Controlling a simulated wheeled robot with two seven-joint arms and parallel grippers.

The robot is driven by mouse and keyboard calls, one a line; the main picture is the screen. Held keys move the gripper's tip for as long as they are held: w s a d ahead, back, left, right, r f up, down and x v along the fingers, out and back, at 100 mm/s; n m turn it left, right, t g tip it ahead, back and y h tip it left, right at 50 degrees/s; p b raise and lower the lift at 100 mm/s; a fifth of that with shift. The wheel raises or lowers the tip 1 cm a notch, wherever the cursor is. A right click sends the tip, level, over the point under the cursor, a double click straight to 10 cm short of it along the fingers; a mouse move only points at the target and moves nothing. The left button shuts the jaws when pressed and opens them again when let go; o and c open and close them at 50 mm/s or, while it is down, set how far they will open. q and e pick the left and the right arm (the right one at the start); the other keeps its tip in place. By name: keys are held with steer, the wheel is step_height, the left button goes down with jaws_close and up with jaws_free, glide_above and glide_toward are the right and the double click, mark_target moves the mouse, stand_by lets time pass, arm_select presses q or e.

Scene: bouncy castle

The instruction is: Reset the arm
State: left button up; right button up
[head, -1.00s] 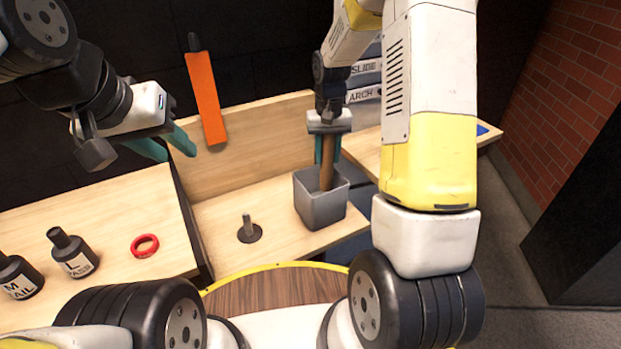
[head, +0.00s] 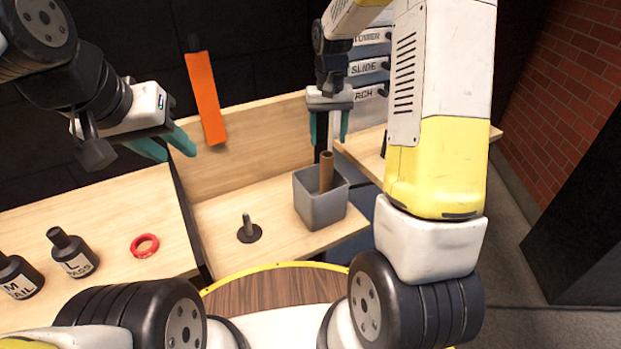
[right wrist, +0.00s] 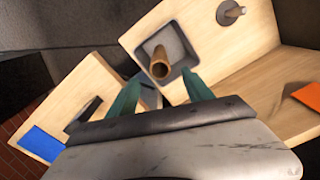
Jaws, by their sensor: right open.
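My right gripper (head: 329,128) is open and empty in the head view, raised above the grey box (head: 320,209). A brown tube (head: 326,172) stands in that box, leaning slightly, below the teal fingertips. In the right wrist view the tube (right wrist: 160,66) and the box (right wrist: 187,52) lie beyond the open fingers, with the tube free between and past them. My left gripper (head: 168,146) hangs over the left part of the bench, its two teal fingers apart, with nothing between them.
A peg on a round base (head: 248,229) stands left of the box. A red ring (head: 145,246) and black bottles (head: 73,252) are on the left bench. An orange strip (head: 206,98) leans at the back. Labelled racks (head: 368,68) stand behind my right arm. A blue patch (right wrist: 42,143) lies on the right board.

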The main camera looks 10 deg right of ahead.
steer(key=shift+r, duration=0.75)
steer(key=s+r+t+y, duration=0.1)
steer(key=s+r+t, duration=0.2)
steer(key=s+r, duration=0.8)
steer(key=s+a+r+n+t+y, duration=0.1)
steer(key=s+a+r+t, duration=0.1)
steer(key=s, duration=1.1)
steer(key=shift+r+t, duration=0.4)
steer(key=shift+t, duration=0.2)
